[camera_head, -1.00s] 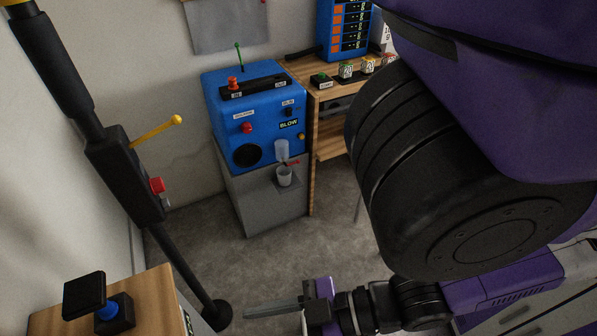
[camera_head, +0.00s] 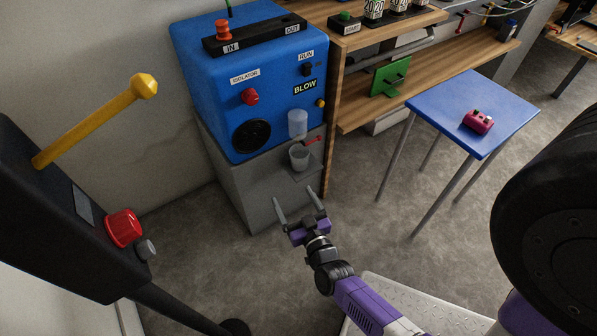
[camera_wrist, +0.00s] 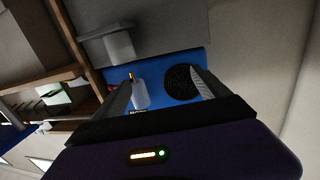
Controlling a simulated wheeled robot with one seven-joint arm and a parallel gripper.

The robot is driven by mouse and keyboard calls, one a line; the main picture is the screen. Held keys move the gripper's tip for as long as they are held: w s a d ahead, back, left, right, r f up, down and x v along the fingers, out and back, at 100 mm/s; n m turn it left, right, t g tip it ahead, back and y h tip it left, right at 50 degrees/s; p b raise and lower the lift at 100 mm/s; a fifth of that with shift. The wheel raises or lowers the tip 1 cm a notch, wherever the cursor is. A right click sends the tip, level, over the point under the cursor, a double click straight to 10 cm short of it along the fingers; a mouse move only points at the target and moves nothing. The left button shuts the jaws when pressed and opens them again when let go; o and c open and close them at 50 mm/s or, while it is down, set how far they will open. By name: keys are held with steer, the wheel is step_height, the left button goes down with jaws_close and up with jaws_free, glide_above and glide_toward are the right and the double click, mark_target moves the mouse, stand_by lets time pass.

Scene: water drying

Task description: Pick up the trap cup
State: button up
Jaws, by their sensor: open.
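A clear cup (camera_head: 299,157), which fits the trap cup, stands upright on a small grey bracket (camera_head: 308,174) on the front of the grey base. A clear bowl (camera_head: 298,123) hangs above it on the blue machine (camera_head: 190,55), with a red lever (camera_head: 312,141) beside it. My gripper (camera_head: 294,194) is open and empty, its fingers pointing toward the machine, below and apart from the cup in the head view. The wrist view looks upside down: my gripper (camera_wrist: 160,78) has the bowl (camera_wrist: 140,93) showing between its fingers, and a grey shape, perhaps bracket or cup, above.
A wooden bench (camera_head: 385,62) stands right of the machine. A blue table (camera_head: 470,105) with a pink object (camera_head: 478,122) is further right. A black post with a yellow lever (camera_head: 95,120) is close at left. Floor between is open.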

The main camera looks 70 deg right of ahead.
mark_target(301, 164)
steer(key=d+f+g+h+b, duration=0.1)
steer(key=d, duration=0.3)
steer(key=w+d+f+m+h+b, duration=0.1)
steer(key=d+f, duration=0.1)
steer(key=d, duration=0.2)
steer(key=w+d+f+m+g+h+b, duration=0.1)
steer(key=d+f, duration=0.1)
steer(key=d, duration=0.2)
steer(key=shift+f+g, duration=0.25)
steer(key=shift+g, duration=0.05)
steer(key=x, duration=0.2)
steer(key=b+x, duration=0.1)
steer(key=x, duration=0.1)
steer(key=b+x, duration=0.1)
steer(key=x, duration=0.2)
steer(key=shift+d+r, duration=0.15)
steer(key=shift+r, duration=0.15)
steer(key=shift+c, duration=0.3)
steer(key=c, duration=1.4)
steer(key=shift+c, duration=0.7)
steer(key=shift+r, duration=0.2)
